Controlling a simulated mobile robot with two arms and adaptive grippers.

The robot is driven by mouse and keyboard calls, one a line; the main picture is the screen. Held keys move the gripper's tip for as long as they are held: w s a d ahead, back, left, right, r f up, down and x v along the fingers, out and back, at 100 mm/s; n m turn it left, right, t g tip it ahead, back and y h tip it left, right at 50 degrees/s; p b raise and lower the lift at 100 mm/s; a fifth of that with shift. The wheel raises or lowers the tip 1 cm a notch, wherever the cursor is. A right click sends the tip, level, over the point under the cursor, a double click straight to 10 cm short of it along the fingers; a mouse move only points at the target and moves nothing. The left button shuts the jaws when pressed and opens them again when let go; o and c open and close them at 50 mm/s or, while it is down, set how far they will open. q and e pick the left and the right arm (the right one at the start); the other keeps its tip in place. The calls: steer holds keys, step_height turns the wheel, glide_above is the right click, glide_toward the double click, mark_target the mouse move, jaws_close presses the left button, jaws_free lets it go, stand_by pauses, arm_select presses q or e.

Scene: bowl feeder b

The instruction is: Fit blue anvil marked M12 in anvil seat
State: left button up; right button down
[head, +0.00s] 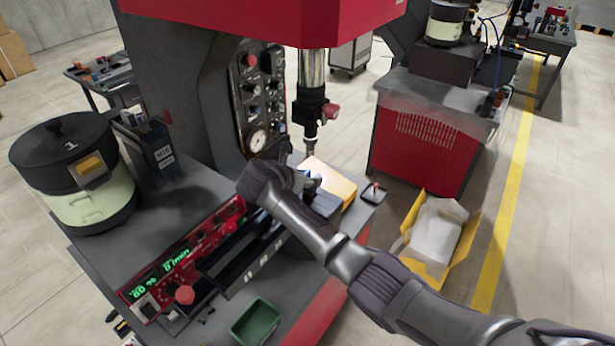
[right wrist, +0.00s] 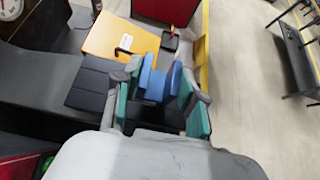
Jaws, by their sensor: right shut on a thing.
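The blue anvil (right wrist: 157,84) is between the teal-padded fingers of my right gripper (right wrist: 163,88) in the right wrist view. The gripper is shut on it; no M12 marking can be read. In the head view my right gripper (head: 308,181) is beside the press, below and near the press ram (head: 312,75), and my own wrist hides most of the grip. I cannot make out the anvil seat; my arm covers part of the area under the ram. My left gripper is not in view.
An orange plate (head: 335,182) and a dark pad (right wrist: 90,88) lie close to the gripper. A red control panel (head: 180,262), a green tray (head: 255,321) and a lidded bowl feeder (head: 75,170) stand on the bench. A yellow box (head: 467,232) is on the floor at right.

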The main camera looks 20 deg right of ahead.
steer(key=shift+f, duration=1.5)
steer(key=c, duration=0.6)
jaws_free()
steer(key=shift+f+b, duration=0.15)
steer(key=shift+b, duration=0.15)
steer(key=shift+a, duration=0.1)
steer(key=v, duration=1.2)
